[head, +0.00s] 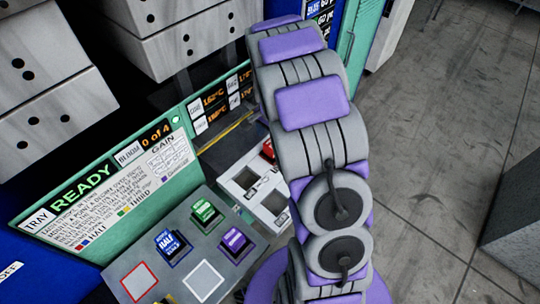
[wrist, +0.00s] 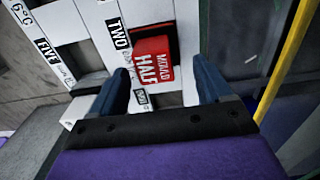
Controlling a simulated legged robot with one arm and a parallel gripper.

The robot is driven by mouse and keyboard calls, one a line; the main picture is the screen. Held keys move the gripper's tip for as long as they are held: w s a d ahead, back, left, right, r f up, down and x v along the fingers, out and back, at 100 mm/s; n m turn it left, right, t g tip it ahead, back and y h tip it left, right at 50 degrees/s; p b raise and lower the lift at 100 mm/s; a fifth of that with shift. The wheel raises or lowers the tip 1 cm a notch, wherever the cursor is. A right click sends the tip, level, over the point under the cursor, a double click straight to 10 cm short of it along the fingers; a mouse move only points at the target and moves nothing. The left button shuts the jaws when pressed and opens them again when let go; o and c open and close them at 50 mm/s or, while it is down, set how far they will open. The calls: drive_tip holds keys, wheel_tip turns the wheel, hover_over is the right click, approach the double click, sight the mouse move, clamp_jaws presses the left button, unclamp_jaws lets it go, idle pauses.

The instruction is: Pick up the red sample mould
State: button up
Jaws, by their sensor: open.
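The red sample mould (wrist: 152,62) shows in the wrist view, its face lettered "MOULD HALF". It sits in a slot of a white rack (wrist: 178,20) beside a "TWO" label. My gripper (wrist: 160,68) is open, with one dark blue finger on each side of the red mould in the picture. The fingers look nearer the camera than the mould, and I cannot tell whether they touch it. In the head view only a small part of the red mould (head: 268,148) shows beside my arm, which hides my gripper.
A grey panel (head: 165,282) in front holds a blue block (head: 172,243), a green block (head: 206,212) and a purple block (head: 236,240). It also has a bare red-outlined square. A green "READY" sign (head: 85,187) stands behind it. A yellow bar (wrist: 287,60) runs right of my gripper.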

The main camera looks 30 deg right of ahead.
sight(271, 143)
drive_tip(key=shift+s+d+f, duration=0.1)
drive_tip(key=shift+d+f, duration=0.2)
drive_tip(key=shift+f, duration=0.3)
drive_tip(key=f, duration=0.1)
drive_tip(key=f+b, duration=0.1)
drive_tip(key=f, duration=0.1)
drive_tip(key=shift+s+d+f+b, duration=0.15)
drive_tip(key=shift+s+f+b, duration=0.1)
drive_tip(key=shift+f+b, duration=0.1)
drive_tip(key=shift+f, duration=0.3)
drive_tip(key=shift+a+r, duration=0.1)
drive_tip(key=shift+a, duration=0.35)
drive_tip(key=shift+c, duration=0.4)
drive_tip(key=shift+d, duration=0.3)
drive_tip(key=c, duration=0.7)
drive_tip(key=shift+w, duration=0.1)
clamp_jaws()
